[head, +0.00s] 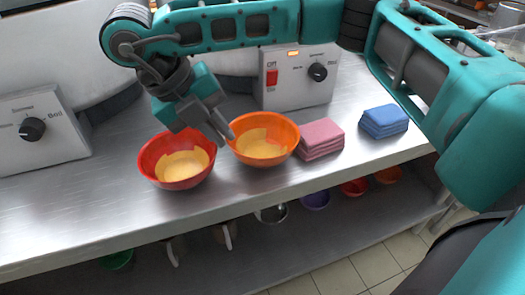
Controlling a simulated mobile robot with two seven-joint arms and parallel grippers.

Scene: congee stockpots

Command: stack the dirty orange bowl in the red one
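The red bowl (150,161) stands upright on the steel counter, with a pale yellow residue inside. The orange bowl (284,128) is close to its right, upright, with a similar yellowish residue. My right gripper (224,137) reaches in from above, its fingers pointing down at the orange bowl's left rim, between the two bowls. The fingers overlap in this view, so I cannot tell whether they are closed on the rim. The orange bowl looks level and apart from the red one. My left gripper is not in view.
Folded pink cloths (320,137) and blue cloths (384,120) lie right of the orange bowl. Control boxes with knobs (32,129) and large pots stand behind. A lower shelf (330,235) holds several bowls and other items. The counter's front left (80,215) is clear.

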